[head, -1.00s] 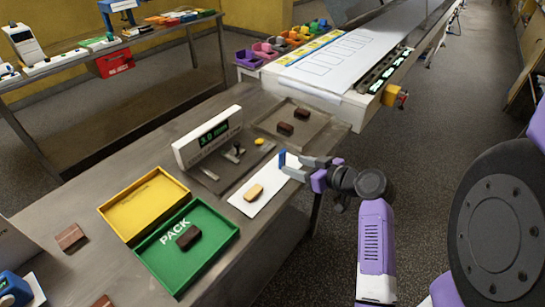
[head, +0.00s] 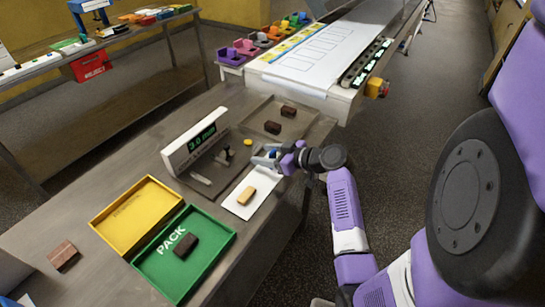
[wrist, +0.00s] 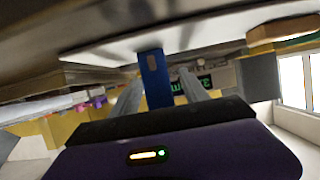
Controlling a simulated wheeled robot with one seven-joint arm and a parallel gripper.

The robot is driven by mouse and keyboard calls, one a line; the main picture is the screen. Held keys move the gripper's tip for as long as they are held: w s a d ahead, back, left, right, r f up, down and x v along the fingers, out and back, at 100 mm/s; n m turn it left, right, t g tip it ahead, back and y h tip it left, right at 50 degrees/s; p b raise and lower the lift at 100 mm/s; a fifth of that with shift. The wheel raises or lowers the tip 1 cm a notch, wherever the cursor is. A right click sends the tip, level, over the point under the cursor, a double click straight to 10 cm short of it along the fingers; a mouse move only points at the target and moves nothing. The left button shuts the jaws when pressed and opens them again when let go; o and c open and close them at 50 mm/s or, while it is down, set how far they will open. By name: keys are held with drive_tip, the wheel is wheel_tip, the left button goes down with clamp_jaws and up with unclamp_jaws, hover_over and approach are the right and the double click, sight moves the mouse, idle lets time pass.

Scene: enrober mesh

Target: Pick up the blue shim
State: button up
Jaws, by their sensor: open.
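The blue shim (wrist: 154,76) is a narrow upright strip with a small dark mark, seen in the wrist view against a white sheet that appears at the top of that tilted view. My gripper (head: 269,160) is open, with its two grey fingers on either side of the shim. The shim looks to be between them, but contact cannot be told. In the head view my gripper is low over the bench beside the far end of the white sheet (head: 233,207). Only a little blue shows there at the fingers, which mostly hide the shim.
A tan bar (head: 246,196) lies on the white sheet. A scale display (head: 194,142) stands left of my gripper, with a small yellow piece (head: 248,142) near. A grey tray (head: 258,108) holds two brown pieces. Yellow (head: 96,220) and green (head: 226,236) trays sit nearer.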

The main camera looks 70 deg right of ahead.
clamp_jaws()
idle(0.4)
